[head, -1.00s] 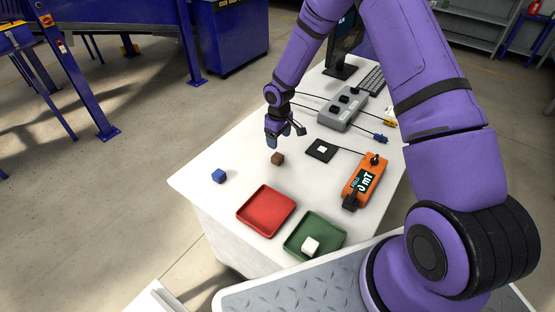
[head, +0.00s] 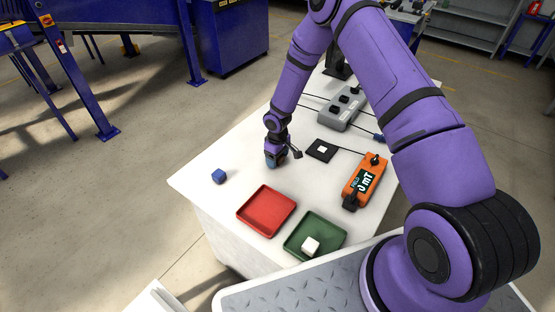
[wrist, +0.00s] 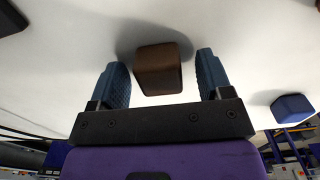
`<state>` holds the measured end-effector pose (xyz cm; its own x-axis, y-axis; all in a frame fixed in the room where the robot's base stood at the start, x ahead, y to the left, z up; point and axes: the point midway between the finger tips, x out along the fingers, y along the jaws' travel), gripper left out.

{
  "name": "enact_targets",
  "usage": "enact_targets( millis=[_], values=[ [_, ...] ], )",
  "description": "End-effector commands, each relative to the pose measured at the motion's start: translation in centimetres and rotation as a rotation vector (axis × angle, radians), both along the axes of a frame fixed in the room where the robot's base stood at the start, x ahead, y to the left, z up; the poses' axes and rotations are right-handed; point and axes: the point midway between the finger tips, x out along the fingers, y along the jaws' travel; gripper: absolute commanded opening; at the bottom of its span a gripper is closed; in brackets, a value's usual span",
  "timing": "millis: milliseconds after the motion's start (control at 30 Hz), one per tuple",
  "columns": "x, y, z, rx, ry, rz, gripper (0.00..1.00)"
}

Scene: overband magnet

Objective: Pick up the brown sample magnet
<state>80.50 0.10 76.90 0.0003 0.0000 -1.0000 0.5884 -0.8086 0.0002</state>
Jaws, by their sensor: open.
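The brown sample magnet (wrist: 158,68) is a small brown cube on the white table. In the wrist view it lies between the two blue fingers of my gripper (wrist: 162,80), with a gap showing on each side. The gripper is open, and its fingers reach down to either side of the cube near the table top. In the head view my gripper (head: 275,160) is low over the table and hides the brown cube.
A blue cube (head: 218,176) sits to the left. A red tray (head: 267,232) and a green tray (head: 290,245) holding a white cube (head: 310,245) are nearer. A black pad (head: 330,155), orange meter (head: 352,190) and grey control box (head: 340,112) stand to the right.

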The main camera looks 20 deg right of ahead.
Motion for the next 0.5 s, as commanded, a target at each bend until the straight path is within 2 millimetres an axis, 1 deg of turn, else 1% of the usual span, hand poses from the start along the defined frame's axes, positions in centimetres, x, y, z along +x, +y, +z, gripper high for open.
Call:
enact_targets(
  millis=[133, 167, 200, 267, 300, 367, 400, 500],
  values=[
    [0.01, -0.02, 0.04, 0.0, 0.0, 0.0, 0.72],
    [0.01, -0.02, 0.04, 0.0, 0.0, 0.0, 0.65],
    [0.01, -0.02, 0.04, 0.0, 0.0, 0.0, 0.56],
    [0.01, -0.02, 0.04, 0.0, 0.0, -0.001, 0.42],
    [0.0, -0.02, 0.05, 0.0, 0.0, -0.001, 0.33],
    [0.0, -0.02, 0.05, 0.0, 0.0, -0.001, 0.2],
    [0.0, -0.02, 0.05, 0.0, 0.0, -0.001, 0.17],
    [0.01, -0.02, 0.06, 0.0, 0.0, -0.001, 0.17]
  ],
)
